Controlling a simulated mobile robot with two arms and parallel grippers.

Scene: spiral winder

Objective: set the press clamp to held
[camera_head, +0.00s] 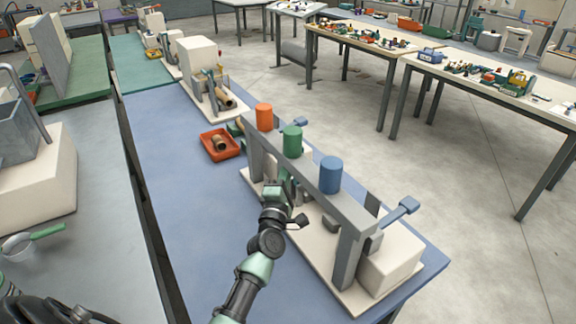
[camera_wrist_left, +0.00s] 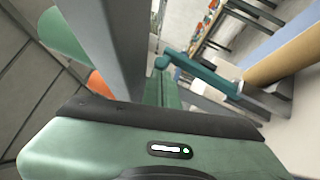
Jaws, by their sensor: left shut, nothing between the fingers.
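A winder machine on a pale base (camera_head: 335,280) carries a grey crossbeam (camera_head: 300,172) with orange, green and blue cylinders on top. A blue-handled lever (camera_head: 407,206) sticks out at its right end. My left gripper (camera_head: 279,189) is shut and empty, low beside the crossbeam below the green cylinder (camera_head: 292,139); its tips are partly hidden. In the left wrist view, a teal lever (camera_wrist_left: 205,76) with a rounded end lies beyond the green gripper housing, apart from it. A tan roll (camera_wrist_left: 285,57) is at right. I cannot tell which lever is the press clamp.
A red tray (camera_head: 220,146) with a tan roll stands left of the machine. Another machine with a white block (camera_head: 197,56) is behind it. The blue tabletop (camera_head: 190,215) is clear at left. Other workbenches (camera_head: 480,83) stand across the floor.

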